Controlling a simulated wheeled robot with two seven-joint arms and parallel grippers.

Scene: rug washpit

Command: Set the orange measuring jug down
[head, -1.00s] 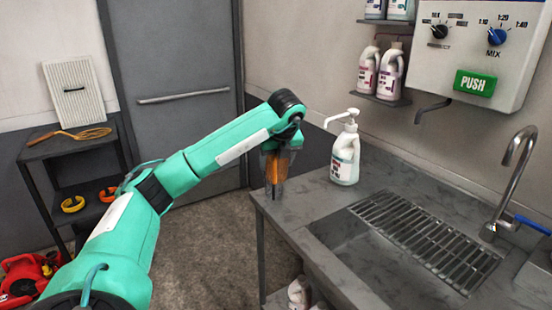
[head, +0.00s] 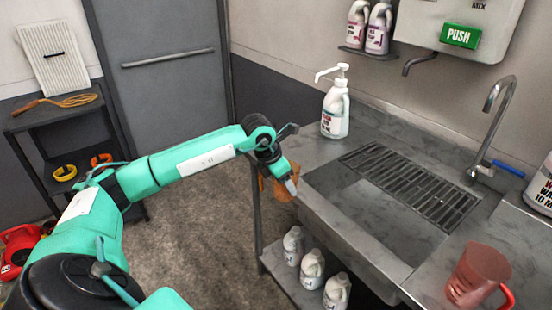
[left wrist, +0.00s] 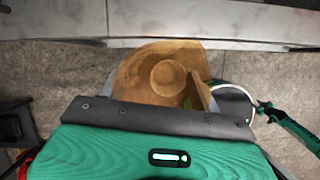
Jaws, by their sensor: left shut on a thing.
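The orange measuring jug (head: 279,189) is partly hidden behind my left gripper (head: 291,186) in the head view. That gripper is shut on it and holds it off the floor, just in front of the left end of the sink counter (head: 316,150). In the left wrist view the jug (left wrist: 140,75) looks translucent orange-brown, and I see into its open top. The counter's front edge (left wrist: 100,29) runs across the top of that view, beyond the jug. My right gripper is not in view.
A pump bottle (head: 335,112) stands on the counter's back left. A drain grate (head: 405,185) lies in the sink, and a red jug (head: 478,274) stands at the right. White bottles (head: 312,268) fill the lower shelf. The counter's left part is partly clear.

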